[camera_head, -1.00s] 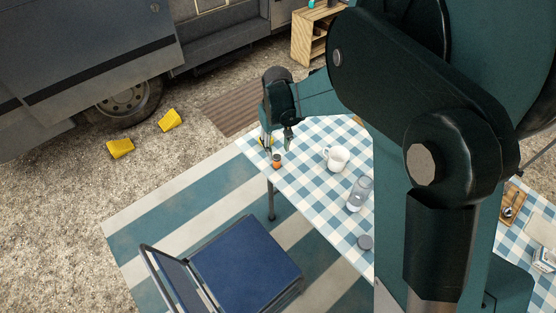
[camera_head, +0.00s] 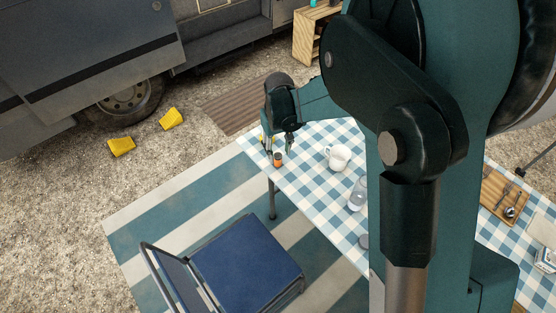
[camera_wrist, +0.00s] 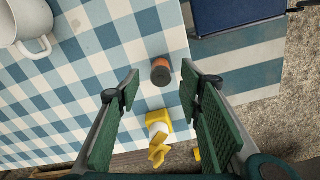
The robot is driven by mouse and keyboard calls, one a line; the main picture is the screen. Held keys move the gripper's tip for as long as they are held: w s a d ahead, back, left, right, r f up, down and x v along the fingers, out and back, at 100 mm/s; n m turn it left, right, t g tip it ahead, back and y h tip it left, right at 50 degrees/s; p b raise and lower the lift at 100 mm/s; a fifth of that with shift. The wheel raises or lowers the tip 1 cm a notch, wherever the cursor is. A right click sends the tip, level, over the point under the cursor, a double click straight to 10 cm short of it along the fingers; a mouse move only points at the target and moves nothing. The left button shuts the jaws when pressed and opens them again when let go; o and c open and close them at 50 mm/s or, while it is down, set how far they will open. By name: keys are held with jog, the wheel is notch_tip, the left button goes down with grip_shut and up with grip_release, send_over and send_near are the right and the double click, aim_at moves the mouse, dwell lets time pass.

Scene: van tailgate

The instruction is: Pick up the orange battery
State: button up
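The orange battery (camera_head: 277,159) is a small upright cylinder with a dark top, near the far-left corner of the checkered table (camera_head: 309,170). In the wrist view its dark top and orange side (camera_wrist: 161,72) show between the tips of my fingers, with gaps on both sides. My gripper (camera_head: 278,148) is over that table corner, pointing down beside the battery. In the wrist view my gripper (camera_wrist: 160,76) is open, with green pads spread apart and nothing held. I cannot tell the exact height of the fingertips relative to the battery.
A yellow and white object (camera_wrist: 158,130) stands close to the battery, between my fingers in the wrist view. A white mug (camera_head: 337,157) and a clear jar (camera_head: 358,193) stand farther along the table. A blue chair (camera_head: 245,262) is beside it. A wooden tray (camera_head: 497,197) lies at right.

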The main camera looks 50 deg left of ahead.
aim_at(278, 155)
jog(key=shift+a+f+b, duration=0.15)
jog(key=shift+f+b, duration=0.5)
jog(key=shift+f, duration=1.85)
jog(key=c, duration=1.1)
jog(key=shift+o, duration=0.2)
jog(key=shift+r+p, duration=1)
jog(key=shift+r, duration=4.05)
